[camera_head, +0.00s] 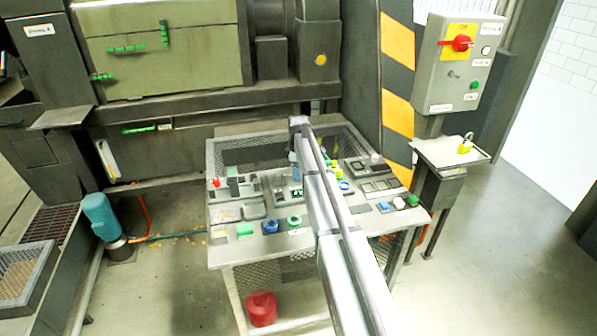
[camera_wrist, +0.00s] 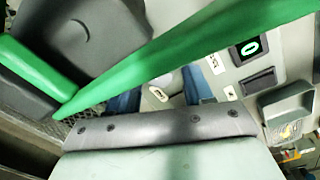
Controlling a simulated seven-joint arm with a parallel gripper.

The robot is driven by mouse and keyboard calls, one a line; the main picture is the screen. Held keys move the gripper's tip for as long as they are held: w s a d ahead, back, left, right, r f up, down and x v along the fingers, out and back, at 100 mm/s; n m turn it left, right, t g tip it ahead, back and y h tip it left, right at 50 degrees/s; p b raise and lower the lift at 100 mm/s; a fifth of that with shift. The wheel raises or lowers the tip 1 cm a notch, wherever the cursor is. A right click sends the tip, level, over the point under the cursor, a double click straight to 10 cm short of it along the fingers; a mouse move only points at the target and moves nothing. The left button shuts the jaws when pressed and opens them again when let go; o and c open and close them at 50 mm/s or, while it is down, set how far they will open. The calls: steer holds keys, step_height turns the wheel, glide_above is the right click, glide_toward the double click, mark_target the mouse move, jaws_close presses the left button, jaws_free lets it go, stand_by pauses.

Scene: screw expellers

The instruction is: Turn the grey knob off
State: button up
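My gripper (camera_head: 297,173) points down over the middle of the control table, and my arm hides part of the panels behind it. In the wrist view its two blue fingers (camera_wrist: 158,98) stand apart, so it is open. A small pale oval piece (camera_wrist: 158,93) shows between the fingers on the light panel. It may be the grey knob, but it is too small and partly covered to be sure. I cannot tell its turn position or whether a finger touches it. A long green bar crosses the wrist view close to the camera and hides part of the panel.
The control table (camera_head: 222,258) carries several buttons and switches, including a blue one (camera_head: 270,226) and green ones (camera_head: 294,221). A grey box with a red switch (camera_head: 461,43) stands at the right. A green lit switch (camera_wrist: 249,47) and a dark switch (camera_wrist: 258,81) are near my fingers.

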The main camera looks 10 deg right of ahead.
steer(key=c, duration=0.9)
steer(key=shift+n, duration=0.4)
steer(key=n, duration=0.3)
steer(key=shift+n, duration=2.4)
steer(key=o, duration=1.1)
